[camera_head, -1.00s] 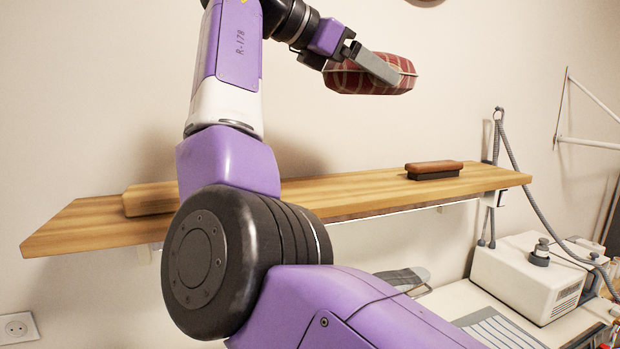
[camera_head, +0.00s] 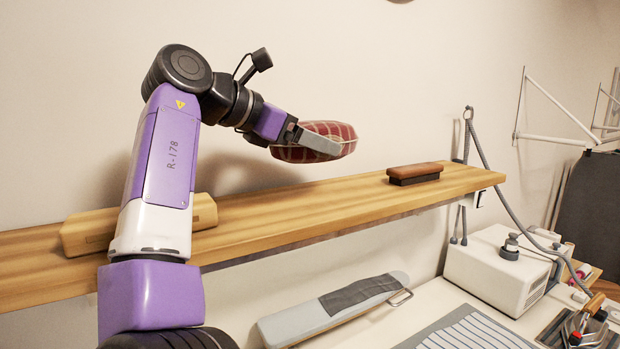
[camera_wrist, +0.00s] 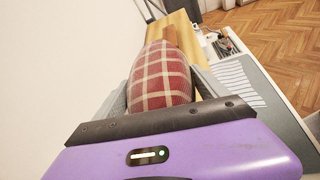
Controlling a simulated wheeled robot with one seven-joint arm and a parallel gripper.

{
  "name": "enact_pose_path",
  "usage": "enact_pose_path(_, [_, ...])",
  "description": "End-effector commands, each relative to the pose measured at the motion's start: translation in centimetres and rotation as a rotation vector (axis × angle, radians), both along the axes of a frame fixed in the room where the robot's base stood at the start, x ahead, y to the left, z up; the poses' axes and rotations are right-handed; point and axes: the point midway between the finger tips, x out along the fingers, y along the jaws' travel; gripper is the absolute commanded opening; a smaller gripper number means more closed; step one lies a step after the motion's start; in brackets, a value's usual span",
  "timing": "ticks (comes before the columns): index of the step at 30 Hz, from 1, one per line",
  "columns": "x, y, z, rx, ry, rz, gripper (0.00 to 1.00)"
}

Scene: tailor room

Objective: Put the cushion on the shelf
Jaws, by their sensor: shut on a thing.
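The cushion (camera_head: 326,136) is red plaid, small and plump. My gripper (camera_head: 318,143) is shut on it and holds it in the air above the wooden shelf, with a gap beneath it. In the wrist view the cushion (camera_wrist: 160,77) sits between the two fingers, and its far end points along the shelf. The shelf (camera_head: 290,212) is a long wooden board along the wall. Its stretch below and to the right of the cushion is bare, up to the brush.
A brown brush (camera_head: 415,173) lies near the shelf's right end. A wooden block (camera_head: 85,232) lies on its left part, partly behind my arm. Below are a grey sleeve board (camera_head: 335,305), a white machine (camera_head: 497,270) and a hose (camera_head: 505,170).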

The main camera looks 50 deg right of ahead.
Motion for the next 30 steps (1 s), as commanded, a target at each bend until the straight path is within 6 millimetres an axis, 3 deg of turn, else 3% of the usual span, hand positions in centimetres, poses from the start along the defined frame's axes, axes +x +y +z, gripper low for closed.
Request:
enact_pose_path(4, [0.0, 0.1, -2.6, -0.003, 0.0, 0.0, 0.13])
enact_pose_path(14, [0.0, 0.1, -4.9, -0.003, -0.001, 0.001, 0.13])
enact_pose_path(21, [0.0, 0.0, -8.0, -0.002, 0.0, 0.001, 0.13])
enact_pose_path(30, [0.0, 0.0, -8.3, -0.003, -0.002, 0.001, 0.13])
